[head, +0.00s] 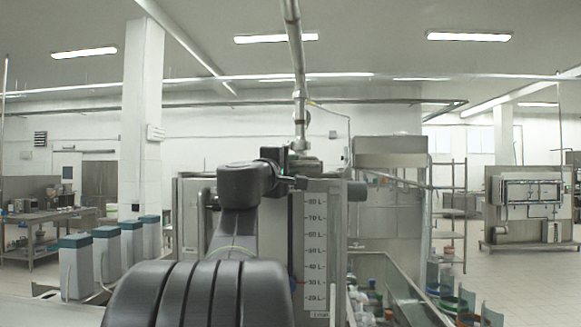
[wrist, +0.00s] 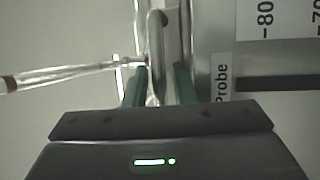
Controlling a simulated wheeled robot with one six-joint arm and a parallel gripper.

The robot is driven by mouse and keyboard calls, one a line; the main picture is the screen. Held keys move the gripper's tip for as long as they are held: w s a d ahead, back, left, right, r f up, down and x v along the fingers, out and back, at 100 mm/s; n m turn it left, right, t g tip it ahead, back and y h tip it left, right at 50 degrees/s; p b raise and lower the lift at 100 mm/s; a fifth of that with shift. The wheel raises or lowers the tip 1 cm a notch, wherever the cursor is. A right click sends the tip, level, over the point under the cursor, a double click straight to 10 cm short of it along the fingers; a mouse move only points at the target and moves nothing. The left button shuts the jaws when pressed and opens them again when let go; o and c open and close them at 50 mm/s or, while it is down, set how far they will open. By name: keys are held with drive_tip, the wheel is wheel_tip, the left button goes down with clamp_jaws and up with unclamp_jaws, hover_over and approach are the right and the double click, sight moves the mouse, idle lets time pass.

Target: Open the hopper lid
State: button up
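The steel hopper (head: 270,235) stands ahead in the head view, with a litre scale (head: 315,245) on its front. Its top rim is partly behind my arm, and I cannot make out the lid clearly. My gripper (head: 300,182) is at the hopper's upper edge in the head view, its fingertips small there. In the wrist view the green fingers of my gripper (wrist: 159,85) stand on either side of a bent metal bar (wrist: 157,45). A gap shows between the fingers. I cannot tell whether they press on the bar.
A "Probe" label (wrist: 222,78) and the scale markings (wrist: 264,18) are right of the fingers. A clear tube (wrist: 70,72) runs in from the left. A vertical pipe (head: 297,70) comes down above the hopper. Grey bins (head: 105,260) stand at left, a trough (head: 390,285) at right.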

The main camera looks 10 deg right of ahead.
drive_tip(key=shift+o, duration=0.6)
drive_tip(key=shift+f, duration=0.1)
drive_tip(key=shift+s, duration=0.1)
